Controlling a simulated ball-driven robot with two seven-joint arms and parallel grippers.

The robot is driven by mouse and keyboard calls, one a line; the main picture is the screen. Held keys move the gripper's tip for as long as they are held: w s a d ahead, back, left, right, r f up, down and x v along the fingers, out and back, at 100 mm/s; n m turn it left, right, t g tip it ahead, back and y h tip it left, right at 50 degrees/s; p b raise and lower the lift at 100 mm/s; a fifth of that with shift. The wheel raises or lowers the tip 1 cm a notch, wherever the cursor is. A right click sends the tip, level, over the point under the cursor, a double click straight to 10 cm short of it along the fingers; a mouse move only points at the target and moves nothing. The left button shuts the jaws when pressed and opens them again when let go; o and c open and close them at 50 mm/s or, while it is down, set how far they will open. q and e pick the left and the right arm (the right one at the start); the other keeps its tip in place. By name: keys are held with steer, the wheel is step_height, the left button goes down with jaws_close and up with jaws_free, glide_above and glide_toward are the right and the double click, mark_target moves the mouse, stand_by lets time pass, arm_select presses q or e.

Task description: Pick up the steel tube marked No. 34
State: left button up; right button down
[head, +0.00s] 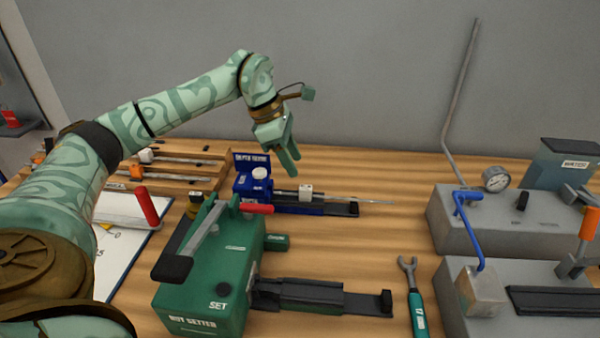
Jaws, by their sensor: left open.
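My left gripper (288,160) is open and empty, pointing down above and behind the blue depth setter (253,182). A thin steel tube (365,201) with a white tag (305,191) lies along the depth setter's dark rail, its right end sticking out past the rail. The gripper is apart from it. More tubes lie in a wooden rack (185,180) at the left, with a white tag (146,156) and an orange tag (136,171). No tag number is legible, so I cannot tell which tube is No. 34. My right gripper is not in view.
A green nut setter (215,285) with a long lever stands in front. A wrench (415,295) lies right of it. Grey machines with a gauge (495,179) and a blue lever (468,215) fill the right. Bare wood (370,240) shows in the middle.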

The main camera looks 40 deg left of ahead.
arm_select(q)
steer(key=p+v, duration=0.2)
steer(key=v, duration=0.6)
